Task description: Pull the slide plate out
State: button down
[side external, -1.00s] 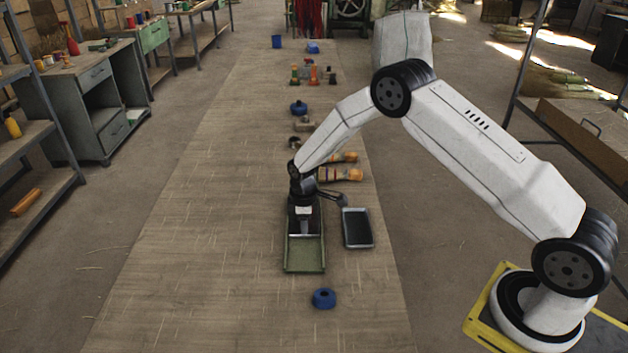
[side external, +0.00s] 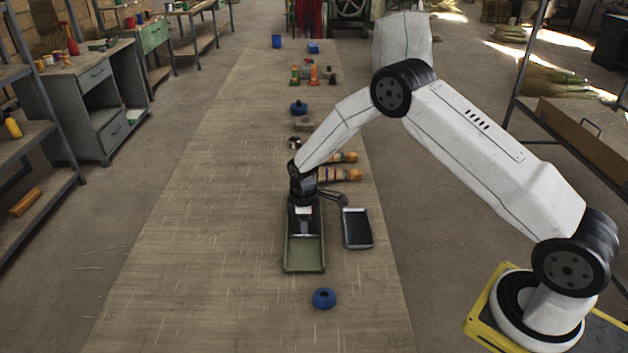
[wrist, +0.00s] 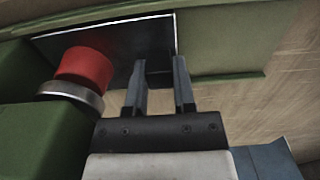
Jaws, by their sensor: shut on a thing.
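The slide plate (wrist: 125,45) shows in the wrist view as a dark, shiny sheet with a bright edge, lying against green walls. My gripper (wrist: 161,62) is shut on it near the plate's right end; the fingers stand a little apart with the plate's edge between them. In the side external view my gripper (side external: 304,229) points down into a long green tray-like fixture (side external: 304,269) on the table. The arm and gripper hide the fixture's far end, and the plate cannot be made out clearly there.
A red knob (wrist: 84,67) on a metal collar stands left of my fingers. Orange-banded items (side external: 340,174) lie behind. The table's left side (side external: 190,230) is clear.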

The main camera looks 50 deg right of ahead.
jog(key=s+a, duration=0.7)
jog(key=shift+s+a, duration=0.25)
dwell(0.4)
jog(key=shift+c, duration=2.2)
grip_release()
jog(key=shift+r, duration=0.4)
notch_tip(320, 180, up, 7)
